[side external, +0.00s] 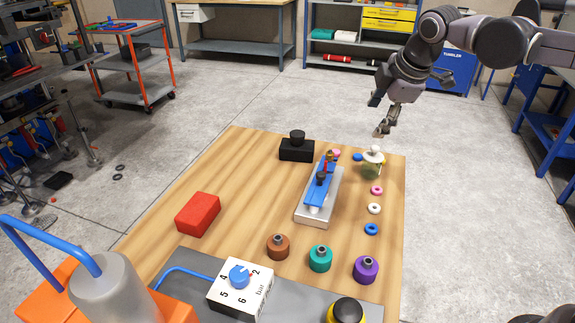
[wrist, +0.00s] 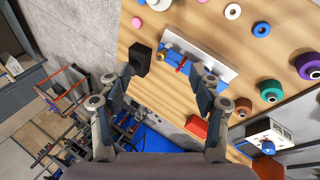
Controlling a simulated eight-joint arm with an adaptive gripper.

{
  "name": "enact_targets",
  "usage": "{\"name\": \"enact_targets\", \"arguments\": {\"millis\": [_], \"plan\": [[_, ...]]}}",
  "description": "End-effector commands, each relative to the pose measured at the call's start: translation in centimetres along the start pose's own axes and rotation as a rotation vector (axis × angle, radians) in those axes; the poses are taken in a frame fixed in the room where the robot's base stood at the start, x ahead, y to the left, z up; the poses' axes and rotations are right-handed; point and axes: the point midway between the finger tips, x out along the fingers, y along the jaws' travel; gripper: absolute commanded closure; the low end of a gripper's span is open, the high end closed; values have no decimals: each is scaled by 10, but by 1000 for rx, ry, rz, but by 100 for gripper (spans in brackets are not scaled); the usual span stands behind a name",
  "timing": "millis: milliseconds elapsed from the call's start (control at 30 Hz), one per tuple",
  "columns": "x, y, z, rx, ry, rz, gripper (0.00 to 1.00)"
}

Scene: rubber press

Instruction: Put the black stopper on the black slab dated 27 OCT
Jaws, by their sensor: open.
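A black slab (side external: 297,152) lies near the back of the wooden table. A short black round piece (side external: 297,137), which looks like the black stopper, is on top of it. The slab also shows in the wrist view (wrist: 140,61), just beyond and between my fingers, but I cannot make out the stopper clearly there. No date is legible on the slab. My gripper (side external: 380,114) is open and empty, held above the table's back right, to the right of the slab. Its spread fingers show in the wrist view (wrist: 161,76).
A blue clamp fixture on a metal plate (side external: 315,208) stands right of the slab. A red slab (side external: 198,213) lies at the left. Brown (side external: 278,247), teal (side external: 320,259) and purple (side external: 366,270) round pieces stand in front. Small rings line the right edge.

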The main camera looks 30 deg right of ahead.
Motion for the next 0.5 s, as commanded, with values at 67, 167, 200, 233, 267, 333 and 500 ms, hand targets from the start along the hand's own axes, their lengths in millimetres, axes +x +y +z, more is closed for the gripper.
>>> {"name": "enact_targets", "arguments": {"millis": [67, 167, 200, 233, 267, 333, 500], "plan": [[-5, -24, 19, 154, 19, 10, 36], [-8, -53, 40, 357, 46, 18, 36], [-8, -66, 48, 437, 56, 21, 36], [-8, -75, 54, 498, 65, 22, 36], [-7, -84, 60, 558, 74, 23, 36], [-4, -106, 73, 697, 93, 25, 36], [8, -151, 96, 979, 137, 23, 36]]}}
